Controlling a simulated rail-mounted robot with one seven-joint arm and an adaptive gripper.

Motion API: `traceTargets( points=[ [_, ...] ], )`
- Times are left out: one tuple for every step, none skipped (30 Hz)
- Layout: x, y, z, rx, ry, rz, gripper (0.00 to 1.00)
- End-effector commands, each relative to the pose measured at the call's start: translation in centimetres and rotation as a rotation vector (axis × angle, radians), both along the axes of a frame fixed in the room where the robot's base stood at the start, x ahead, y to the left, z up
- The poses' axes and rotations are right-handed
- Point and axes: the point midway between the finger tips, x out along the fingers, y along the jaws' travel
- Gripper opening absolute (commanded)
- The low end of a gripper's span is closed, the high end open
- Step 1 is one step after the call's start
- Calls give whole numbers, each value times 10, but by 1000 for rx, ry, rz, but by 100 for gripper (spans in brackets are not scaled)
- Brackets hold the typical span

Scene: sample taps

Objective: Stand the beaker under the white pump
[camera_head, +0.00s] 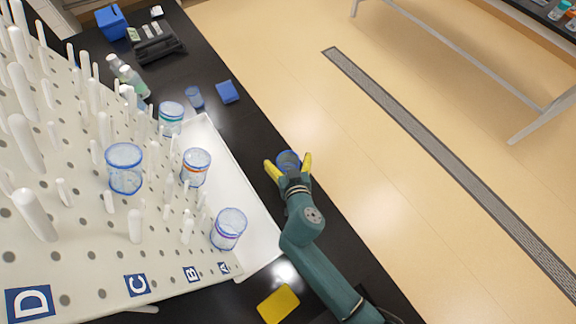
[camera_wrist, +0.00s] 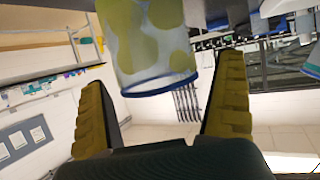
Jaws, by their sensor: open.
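My gripper (camera_head: 288,168) is over the black bench near its right edge, its yellow fingers spread. A clear blue-tinted beaker (camera_head: 289,159) shows between the fingertips in the head view. In the wrist view a clear beaker (camera_wrist: 150,55) with a dark blue rim stands between the spread fingers (camera_wrist: 162,85), with gaps at both sides and yellow patches showing in its wall. Its far end is cut off by the picture's top edge. I cannot make out a white pump in either view.
A white pegboard (camera_head: 85,225) marked A to D fills the left. Beakers with purple (camera_head: 228,232), orange (camera_head: 196,170) and teal (camera_head: 171,112) bands are at it. A white tray (camera_head: 262,232) borders it. A yellow item (camera_head: 278,304) and a blue item (camera_head: 228,92) lie on the bench.

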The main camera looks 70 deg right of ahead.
Motion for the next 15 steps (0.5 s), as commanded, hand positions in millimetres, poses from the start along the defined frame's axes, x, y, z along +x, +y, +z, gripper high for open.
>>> traceTargets(
  points=[
    [0,-2,-2,1,2,-1,100],
    [1,-3,-2,1,2,-1,100],
    [1,-3,-3,1,2,-1,100],
    [1,-2,-3,1,2,-1,100],
    [1,-2,-2,1,2,-1,100],
    [1,-2,-2,1,2,-1,100],
    [1,-2,-2,1,2,-1,98],
    [1,-2,-2,1,2,0,92],
    [1,-2,-2,1,2,0,85],
    [1,-2,-2,1,2,0,79],
    [1,-2,-2,1,2,0,73],
    [1,-2,-2,1,2,0,66],
    [1,-2,-2,1,2,0,60],
    [1,-2,-2,2,1,0,54],
    [1,-2,-2,1,2,0,46]
  ],
)
